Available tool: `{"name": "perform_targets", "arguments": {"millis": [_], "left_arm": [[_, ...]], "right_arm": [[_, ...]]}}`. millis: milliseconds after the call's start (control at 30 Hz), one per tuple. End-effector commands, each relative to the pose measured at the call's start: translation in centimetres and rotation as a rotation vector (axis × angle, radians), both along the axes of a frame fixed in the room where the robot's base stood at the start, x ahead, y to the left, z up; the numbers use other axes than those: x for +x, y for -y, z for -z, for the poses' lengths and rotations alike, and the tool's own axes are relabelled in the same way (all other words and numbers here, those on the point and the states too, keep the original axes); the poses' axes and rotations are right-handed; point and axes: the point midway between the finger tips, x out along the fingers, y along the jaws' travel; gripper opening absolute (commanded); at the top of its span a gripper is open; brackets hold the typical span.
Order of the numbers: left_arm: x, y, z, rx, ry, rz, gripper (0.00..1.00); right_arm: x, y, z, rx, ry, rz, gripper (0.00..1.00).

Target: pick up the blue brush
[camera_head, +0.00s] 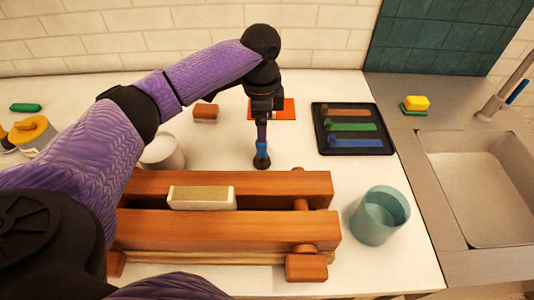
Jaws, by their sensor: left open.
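My left gripper (262,132) points down over the white counter, behind the wooden rack, and is open. A small upright blue piece with a dark lower end (262,151) is right at its fingertips. It may be the blue brush, but it is too small to tell, and I cannot tell whether the fingers touch it. A long blue item (355,142) lies in the black tray (385,150) to the right, below a green one (350,127) and a brown one (345,112). My right gripper is not in view.
The wooden rack (215,228) with a pale block (202,198) fills the front. A teal cup (379,216) stands right of it, a white cup (162,152) behind its left end. An orange mat (284,110) lies behind the gripper. The sink (480,185) is at right.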

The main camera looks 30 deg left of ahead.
Motion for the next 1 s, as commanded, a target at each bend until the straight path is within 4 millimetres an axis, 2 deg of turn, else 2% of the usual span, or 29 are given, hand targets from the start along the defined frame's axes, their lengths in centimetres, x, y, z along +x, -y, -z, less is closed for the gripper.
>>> {"name": "perform_targets", "arguments": {"millis": [100,300,400,567,667,967,1000], "left_arm": [[0.0,-0.1,2.0,0.001,-0.003,0.001,0.82],[0.0,-0.4,5.9,0.002,-0.001,0.001,0.82],[0.0,-0.3,6.5,0.002,0.001,0.001,0.82],[0.0,-0.3,6.4,0.002,0.003,0.002,0.82],[0.1,-0.3,6.3,0.001,0.002,0.002,0.65],[0.0,-0.3,6.3,0.001,0.002,0.002,0.02],[0.0,-0.3,6.3,0.001,0.002,0.002,0.0]], "right_arm": [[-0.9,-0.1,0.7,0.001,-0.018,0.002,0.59],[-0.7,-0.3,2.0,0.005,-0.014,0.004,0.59],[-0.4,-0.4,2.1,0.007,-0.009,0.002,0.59],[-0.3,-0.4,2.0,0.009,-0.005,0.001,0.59],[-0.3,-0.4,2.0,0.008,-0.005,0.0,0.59],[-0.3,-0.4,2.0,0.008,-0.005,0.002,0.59],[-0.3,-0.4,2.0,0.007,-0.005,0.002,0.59]]}}
